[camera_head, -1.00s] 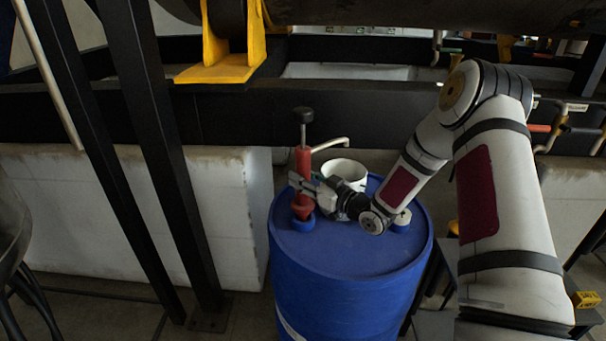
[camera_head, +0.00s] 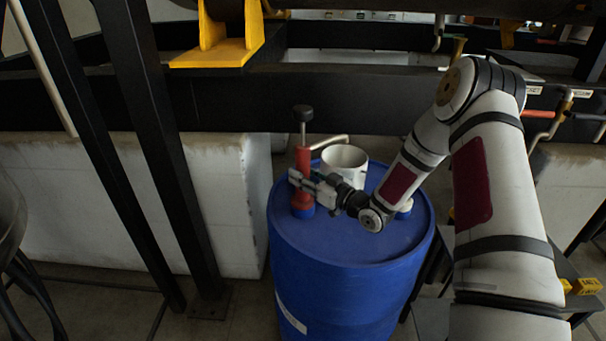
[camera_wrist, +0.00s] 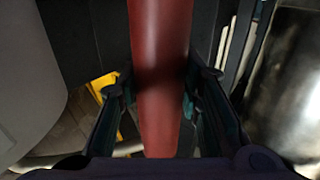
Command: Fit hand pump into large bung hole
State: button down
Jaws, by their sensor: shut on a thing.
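The hand pump (camera_head: 303,162) has a red body, a metal rod with a black knob on top, and a bent pale spout to the right. It stands upright at the far left of the blue drum's top (camera_head: 350,240). My gripper (camera_head: 303,181) is shut on its red body from the right. A blue collar (camera_head: 302,211) shows around or just under the pump's foot. The large bung hole itself is hidden there, and I cannot tell how deep the foot sits. The wrist view shows the red body (camera_wrist: 160,60) between both fingers.
A white bucket (camera_head: 345,157) stands behind my gripper at the drum's far side. A small pale cap (camera_head: 405,208) is partly hidden by my wrist. Dark slanted posts (camera_head: 150,150) stand at left, and a dark beam (camera_head: 300,105) crosses behind. The drum top's front is clear.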

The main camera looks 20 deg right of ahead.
jog(key=shift+r, duration=0.1)
jog(key=c, duration=1.1)
grip_release()
jog(key=shift+o, duration=0.2)
jog(key=shift+s+d, duration=0.1)
jog(key=shift+s+d, duration=0.15)
jog(key=shift+s, duration=0.1)
jog(key=v, duration=1.1)
jog(key=shift+s, duration=0.1)
